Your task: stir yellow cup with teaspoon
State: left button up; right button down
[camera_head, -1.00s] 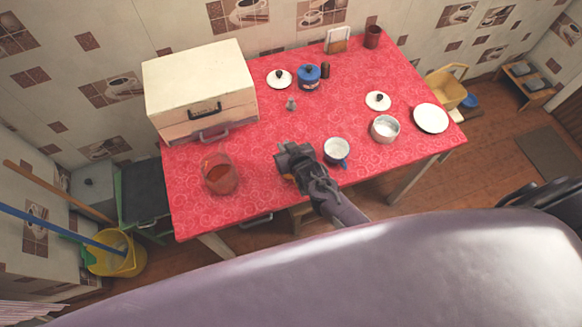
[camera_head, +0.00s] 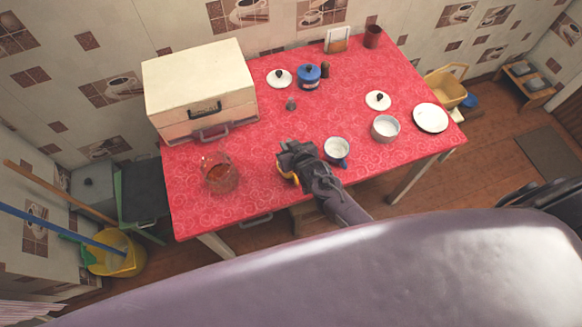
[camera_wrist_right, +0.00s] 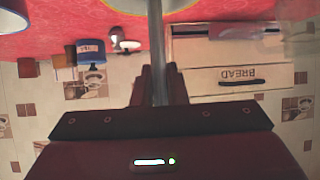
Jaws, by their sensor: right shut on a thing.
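A yellow cup (camera_head: 288,178) shows only as a small patch at the lower left of my right gripper (camera_head: 285,158) in the head view. The gripper and wrist hide most of it. In the right wrist view, my right gripper (camera_wrist_right: 158,85) is shut on a thin grey metal handle, the teaspoon (camera_wrist_right: 157,45). The handle runs out past the fingers to the top edge. The teaspoon's bowl is out of view. A pale curved rim (camera_wrist_right: 125,6) lies beside the handle there. I cannot tell whether the spoon is inside the cup. My left gripper is not in view.
A blue cup with white inside (camera_head: 336,150) stands close to the right of my gripper. A pot (camera_head: 385,128) and plate (camera_head: 431,118) stand right.

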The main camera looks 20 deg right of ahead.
jog(key=shift+w+a, duration=0.1)
jog(key=shift+a, duration=0.1)
jog(key=shift+d+r, duration=0.1)
jog(key=shift+r, duration=0.1)
jog(key=shift+r, duration=2.9)
jog(key=shift+r, duration=2.45)
